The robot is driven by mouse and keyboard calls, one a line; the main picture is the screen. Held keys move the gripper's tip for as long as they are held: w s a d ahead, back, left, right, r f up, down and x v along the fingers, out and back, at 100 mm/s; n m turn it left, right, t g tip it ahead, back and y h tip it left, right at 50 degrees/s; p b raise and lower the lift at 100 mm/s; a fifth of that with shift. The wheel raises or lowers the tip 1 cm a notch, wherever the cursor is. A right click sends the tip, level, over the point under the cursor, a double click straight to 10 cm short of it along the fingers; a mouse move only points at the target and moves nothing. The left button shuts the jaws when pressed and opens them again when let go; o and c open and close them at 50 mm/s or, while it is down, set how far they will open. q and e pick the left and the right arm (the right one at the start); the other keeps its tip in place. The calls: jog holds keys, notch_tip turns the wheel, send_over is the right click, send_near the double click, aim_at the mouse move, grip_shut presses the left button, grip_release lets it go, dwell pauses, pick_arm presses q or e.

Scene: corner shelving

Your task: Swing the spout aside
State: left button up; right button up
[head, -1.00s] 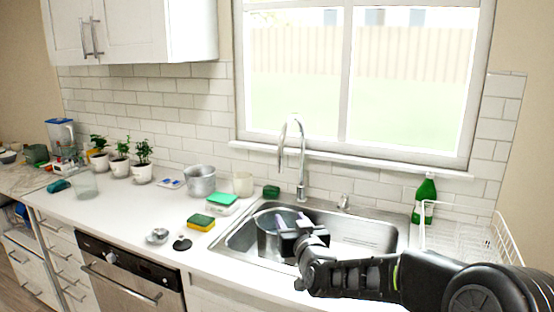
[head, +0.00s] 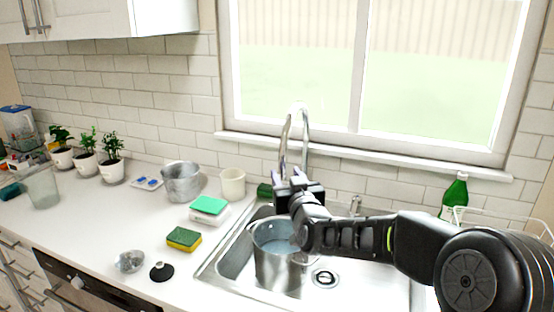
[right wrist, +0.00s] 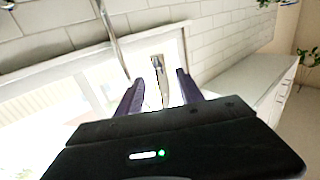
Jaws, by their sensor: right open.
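The spout (head: 285,143) is a tall chrome gooseneck rising behind the sink (head: 235,262). Its free end hangs down on the left side of its upright post (head: 306,150). My right gripper (head: 291,179) is just below and around the spout's lower end; its jaws partly hide the end in the head view. In the right wrist view, which looks upside down, the spout's metal end (right wrist: 158,66) shows between the two open purple fingers, with a gap on each side. The post (right wrist: 110,38) shows left of them there. My left gripper is not in view.
A steel pot (head: 275,268) with bluish liquid stands in the sink below my right gripper. A green bottle (head: 454,194) stands by a white wire rack (head: 500,222) at right. A sponge (head: 184,238), cup (head: 232,183) and metal pot (head: 182,182) stand on the counter at left.

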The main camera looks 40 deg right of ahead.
aim_at(279, 163)
jog(key=shift+s, duration=0.1)
jog(key=shift+p+x, duration=0.95)
jog(key=shift+x, duration=3.05)
jog(key=shift+a, duration=0.1)
grip_shut()
